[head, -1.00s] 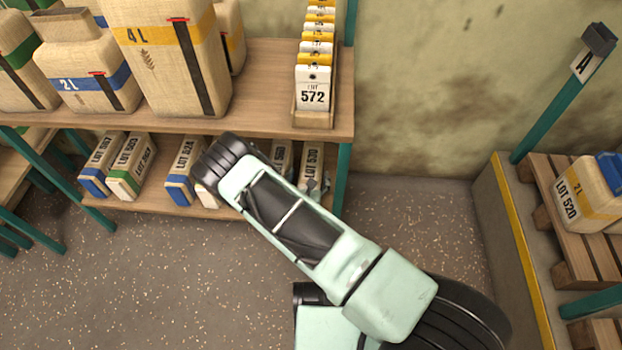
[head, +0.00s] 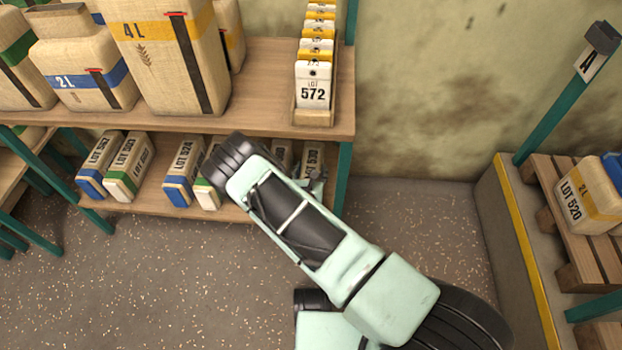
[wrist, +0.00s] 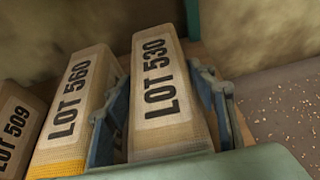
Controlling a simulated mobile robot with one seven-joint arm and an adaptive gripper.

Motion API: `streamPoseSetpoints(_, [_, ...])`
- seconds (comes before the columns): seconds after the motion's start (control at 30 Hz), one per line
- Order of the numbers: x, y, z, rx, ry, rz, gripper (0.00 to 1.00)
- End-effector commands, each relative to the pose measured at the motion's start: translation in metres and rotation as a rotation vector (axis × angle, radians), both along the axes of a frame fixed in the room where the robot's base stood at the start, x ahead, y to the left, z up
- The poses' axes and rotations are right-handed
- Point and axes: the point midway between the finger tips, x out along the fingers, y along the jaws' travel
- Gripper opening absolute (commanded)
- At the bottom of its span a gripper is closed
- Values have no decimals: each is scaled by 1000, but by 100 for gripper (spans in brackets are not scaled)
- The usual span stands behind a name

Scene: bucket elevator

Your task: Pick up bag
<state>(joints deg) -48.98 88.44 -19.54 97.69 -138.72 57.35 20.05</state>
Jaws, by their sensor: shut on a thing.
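My gripper (wrist: 163,112) is shut on the LOT 530 bag (wrist: 160,75), one grey-blue finger on each side of it in the wrist view. The bag is burlap with a pale label and stands on the lower shelf. In the head view the top of this bag (head: 313,157) shows just beyond my arm, which hides most of the gripper and the bag's lower part. I cannot tell whether it is clear of the shelf. The LOT 560 bag (wrist: 75,98) stands close beside the left finger.
The LOT 509 bag (wrist: 14,130) is farther left. The lower shelf also holds LOT 524 (head: 184,170) and others. The upper shelf (head: 265,85) with large bags and a tag holder (head: 314,118) lies above. A teal post (head: 342,180) stands right; pallets (head: 582,250) are far right.

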Motion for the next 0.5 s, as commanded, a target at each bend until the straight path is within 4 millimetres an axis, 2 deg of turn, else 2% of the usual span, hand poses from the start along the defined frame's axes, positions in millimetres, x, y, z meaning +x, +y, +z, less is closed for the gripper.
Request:
streamPoseSetpoints(0.03, [0,0,0,0,0,0,17])
streamPoseSetpoints(0.2, [0,0,0,0,0,0,0])
streamPoseSetpoints(0.5, [3,1,7,2,-12,1,0])
